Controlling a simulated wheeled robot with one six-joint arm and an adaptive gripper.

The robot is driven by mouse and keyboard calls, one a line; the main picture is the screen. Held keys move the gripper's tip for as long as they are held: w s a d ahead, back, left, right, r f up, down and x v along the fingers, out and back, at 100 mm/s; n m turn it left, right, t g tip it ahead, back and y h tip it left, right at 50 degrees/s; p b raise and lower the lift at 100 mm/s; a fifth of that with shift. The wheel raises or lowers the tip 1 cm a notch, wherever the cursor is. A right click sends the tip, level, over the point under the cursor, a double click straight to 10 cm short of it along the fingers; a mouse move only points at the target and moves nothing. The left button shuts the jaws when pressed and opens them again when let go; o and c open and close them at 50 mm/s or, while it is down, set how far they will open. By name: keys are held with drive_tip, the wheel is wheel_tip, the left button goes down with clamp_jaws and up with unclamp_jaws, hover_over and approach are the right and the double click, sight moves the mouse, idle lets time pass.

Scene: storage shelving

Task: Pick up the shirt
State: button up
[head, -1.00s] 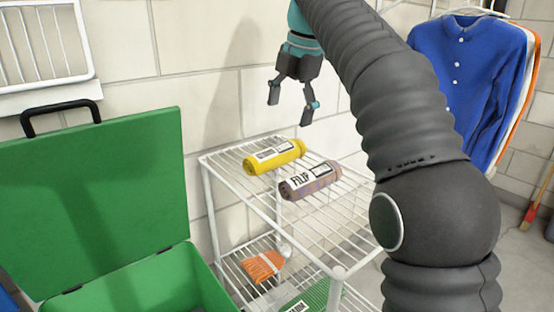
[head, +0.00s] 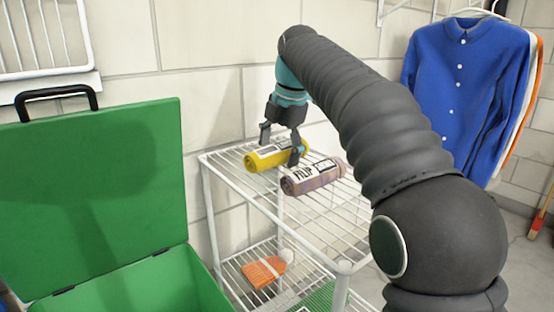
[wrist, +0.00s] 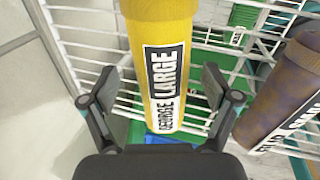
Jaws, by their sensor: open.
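A rolled yellow shirt (head: 270,156) with a white and black label lies on the top wire shelf. In the wrist view the yellow roll (wrist: 160,30) runs between the fingers, and its label reads "GEORGE LARGE". A rolled brownish-purple shirt (head: 322,178), labelled "FILIP", lies just to its right; it also shows at the wrist view's right edge (wrist: 282,95). My gripper (head: 282,146) is open, low over the yellow roll, with one finger on each side of it. I cannot tell whether the fingers touch it.
The white wire rack (head: 340,230) holds an orange item (head: 264,271) on its lower shelf. An open green box (head: 100,180) stands at the left. Blue and other shirts (head: 462,90) hang at the right.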

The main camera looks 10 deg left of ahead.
sight(279, 144)
drive_tip(key=c, duration=1.4)
drive_tip(key=shift+o, duration=0.2)
drive_tip(key=shift+r, duration=0.1)
drive_tip(key=shift+r+p, duration=0.35)
drive_tip(key=shift+r, duration=0.05)
wheel_tip(279, 144, up, 3)
drive_tip(key=shift+r+p, duration=0.2)
drive_tip(key=shift+p, duration=0.65)
drive_tip(key=s+d+r, duration=0.5)
drive_tip(key=d+r, duration=0.1)
drive_tip(key=d, duration=0.4)
drive_tip(key=shift+s+d+r, duration=0.2)
drive_tip(key=shift+r, duration=0.15)
